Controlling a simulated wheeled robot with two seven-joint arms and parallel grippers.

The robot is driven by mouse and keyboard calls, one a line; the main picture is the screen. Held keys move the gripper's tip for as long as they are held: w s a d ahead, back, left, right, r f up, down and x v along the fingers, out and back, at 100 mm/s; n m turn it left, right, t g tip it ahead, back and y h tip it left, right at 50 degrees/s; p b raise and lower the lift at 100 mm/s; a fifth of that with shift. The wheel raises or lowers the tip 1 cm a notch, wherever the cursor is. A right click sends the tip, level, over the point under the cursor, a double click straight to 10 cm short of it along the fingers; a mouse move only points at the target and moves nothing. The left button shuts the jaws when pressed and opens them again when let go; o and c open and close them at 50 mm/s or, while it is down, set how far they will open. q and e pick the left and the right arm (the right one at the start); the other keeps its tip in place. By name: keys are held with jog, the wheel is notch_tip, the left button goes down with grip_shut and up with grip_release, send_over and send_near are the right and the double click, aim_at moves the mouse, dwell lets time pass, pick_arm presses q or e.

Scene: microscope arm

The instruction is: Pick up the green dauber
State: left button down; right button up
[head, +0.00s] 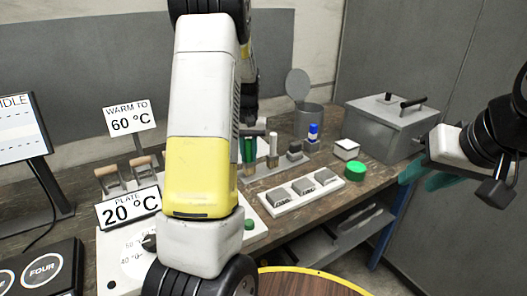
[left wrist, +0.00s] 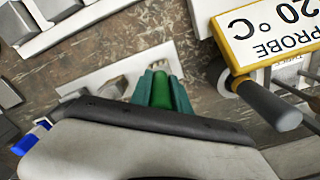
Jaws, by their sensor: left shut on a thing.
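The green dauber (left wrist: 161,92) is between the teal fingers of my left gripper (left wrist: 163,88) in the left wrist view; the fingers are shut on it. In the head view the green dauber (head: 248,151) shows just right of my left arm, upright at the left end of a pale rack (head: 262,172). The arm hides part of the gripper there. I cannot tell whether the dauber's foot still touches the rack. My right gripper (head: 428,176) is at the right edge, away from the rack, with its teal fingers apart and nothing between them.
A pale-topped dauber (head: 272,146) and a blue-topped one (head: 313,131) stand close by. Sign plates stand left.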

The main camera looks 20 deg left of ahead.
aim_at(248, 139)
pick_arm(q)
jog(key=shift+r, duration=0.5)
notch_tip(248, 139, up, 2)
jog(key=shift+r, duration=0.15)
jog(key=s+d+r, duration=0.1)
jog(key=s+d, duration=0.1)
jog(key=s, duration=1.3)
jog(key=shift+s+d, duration=0.3)
jog(key=shift+s, duration=0.1)
jog(key=shift+r, duration=0.15)
dwell(0.7)
